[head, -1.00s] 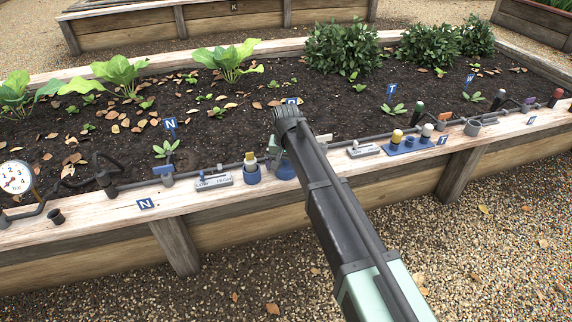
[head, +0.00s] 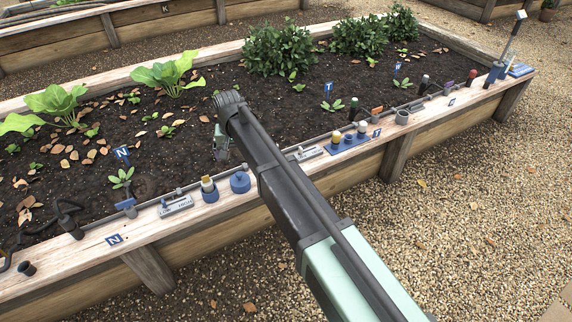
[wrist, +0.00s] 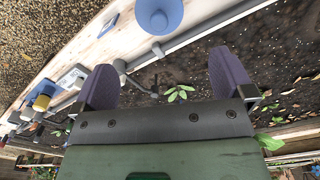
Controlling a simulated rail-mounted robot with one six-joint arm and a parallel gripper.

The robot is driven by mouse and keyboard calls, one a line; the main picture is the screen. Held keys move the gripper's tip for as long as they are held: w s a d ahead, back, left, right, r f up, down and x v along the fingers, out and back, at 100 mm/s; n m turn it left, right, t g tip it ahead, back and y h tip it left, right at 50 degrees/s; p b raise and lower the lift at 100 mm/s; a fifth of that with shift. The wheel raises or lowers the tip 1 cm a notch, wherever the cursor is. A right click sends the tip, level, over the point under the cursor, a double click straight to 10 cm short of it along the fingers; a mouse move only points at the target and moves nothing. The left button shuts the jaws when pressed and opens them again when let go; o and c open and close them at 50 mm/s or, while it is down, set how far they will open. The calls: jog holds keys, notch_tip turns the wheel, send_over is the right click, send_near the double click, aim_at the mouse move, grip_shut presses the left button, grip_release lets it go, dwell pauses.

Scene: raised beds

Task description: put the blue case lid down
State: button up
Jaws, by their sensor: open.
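The blue case lid (head: 240,184) is a round blue piece with a small knob on top. It sits on the bed's wooden ledge, to the right of a blue holder with a yellow-topped item (head: 209,190). In the wrist view the lid (wrist: 158,14) shows at the top edge, beyond my fingertips and partly cut off. My gripper (head: 221,150) hangs over the soil behind the ledge, apart from the lid. In the wrist view its two fingers (wrist: 163,80) are wide apart with nothing between them. Whether a case lies under the lid cannot be seen.
A blue rack (head: 348,143) with several capped bottles stands to the right. A grey pipe runs along the ledge's soil side. A seedling (head: 121,178) and blue N marker (head: 122,152) stand at left.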

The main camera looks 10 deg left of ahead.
jog(key=s+d, duration=0.6)
jog(key=d, duration=0.7)
jog(key=s+d+m, duration=0.1)
jog(key=s+d, duration=0.5)
jog(key=d, duration=0.7)
jog(key=s+d+m, duration=0.1)
jog(key=s+d, duration=0.6)
jog(key=d, duration=0.6)
